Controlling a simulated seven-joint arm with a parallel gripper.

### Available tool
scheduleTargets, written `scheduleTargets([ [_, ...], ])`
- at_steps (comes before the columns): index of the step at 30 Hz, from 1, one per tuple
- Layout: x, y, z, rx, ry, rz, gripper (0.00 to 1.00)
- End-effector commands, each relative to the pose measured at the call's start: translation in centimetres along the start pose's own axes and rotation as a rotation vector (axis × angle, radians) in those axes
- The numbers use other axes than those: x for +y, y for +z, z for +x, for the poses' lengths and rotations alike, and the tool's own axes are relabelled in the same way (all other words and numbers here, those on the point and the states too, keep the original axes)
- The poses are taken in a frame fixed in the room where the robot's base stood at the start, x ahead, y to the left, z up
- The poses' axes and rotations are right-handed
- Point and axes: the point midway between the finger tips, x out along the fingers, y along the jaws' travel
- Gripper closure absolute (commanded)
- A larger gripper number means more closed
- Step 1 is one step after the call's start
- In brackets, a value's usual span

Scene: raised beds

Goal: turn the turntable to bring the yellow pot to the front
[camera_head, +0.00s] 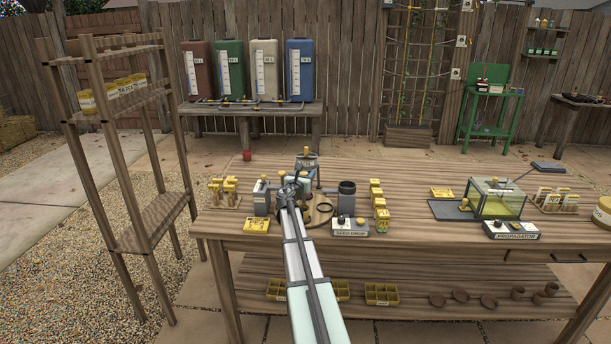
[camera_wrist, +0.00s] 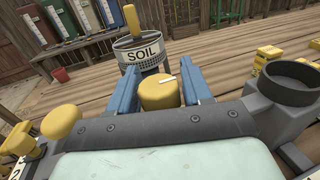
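The turntable is a round wooden disc (camera_head: 322,211) on the bench in the head view, largely hidden behind my arm. My gripper (camera_head: 298,183) is over it, pointing away from the head camera. In the wrist view, the two blue fingers of my gripper (camera_wrist: 159,84) stand apart, one on each side of a round yellow knob-like piece (camera_wrist: 158,95) with a white mark on top. The fingers lie very close to its sides; I cannot tell whether they touch it. I cannot make out a yellow pot on the disc for certain.
A bin labelled SOIL (camera_wrist: 140,53) with a yellow handle stands just beyond the fingers. A grey cup-like drum (camera_head: 347,197) stands close on the right, with a labelled control box (camera_head: 350,228) in front. Yellow packets (camera_head: 379,205) stand farther right.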

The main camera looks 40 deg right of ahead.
Motion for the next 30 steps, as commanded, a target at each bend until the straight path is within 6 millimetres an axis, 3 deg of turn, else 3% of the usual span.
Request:
scheduleTargets([
  [4, 0.0, 0.0, 0.0, 0.000, -0.001, 0.000, 0.37],
  [17, -0.1, 0.0, -0.8, 0.000, -0.001, 0.000, 0.37],
  [23, -0.1, 0.0, -3.2, 0.000, 0.000, 0.000, 0.37],
  [30, -0.2, 0.0, -7.7, 0.000, 0.000, 0.001, 0.37],
])
